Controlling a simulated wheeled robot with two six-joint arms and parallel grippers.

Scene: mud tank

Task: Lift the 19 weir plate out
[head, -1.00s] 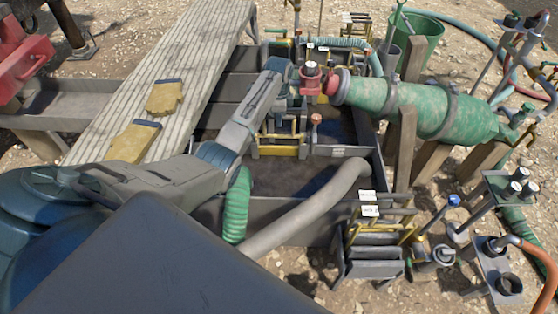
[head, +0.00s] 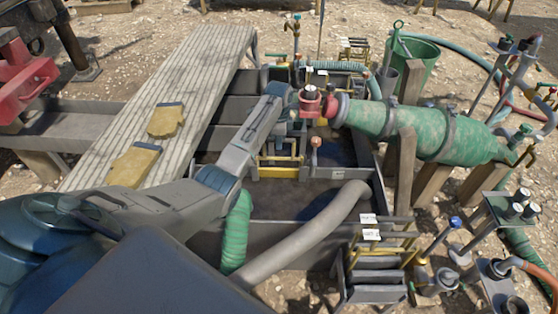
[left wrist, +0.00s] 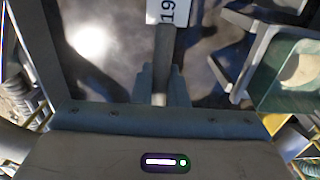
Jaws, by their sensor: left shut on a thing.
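The plate's white tag reading 19 (left wrist: 168,12) shows at the top of the left wrist view, on a narrow grey bar (left wrist: 164,50). My left gripper (left wrist: 162,88) is shut on this bar. In the head view my left gripper (head: 283,122) is over the far part of the tank, above a yellow-barred frame (head: 278,172). My arm partly hides this spot. I cannot tell how far the plate sits in its slot. My right gripper is not in view.
The grey tank (head: 330,258) has a grey hose (head: 310,232) and a green hose (head: 236,235) in it. A plank walkway (head: 195,80) with yellow gloves (head: 166,120) is left. Tagged plates (head: 378,275) stand at the front right.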

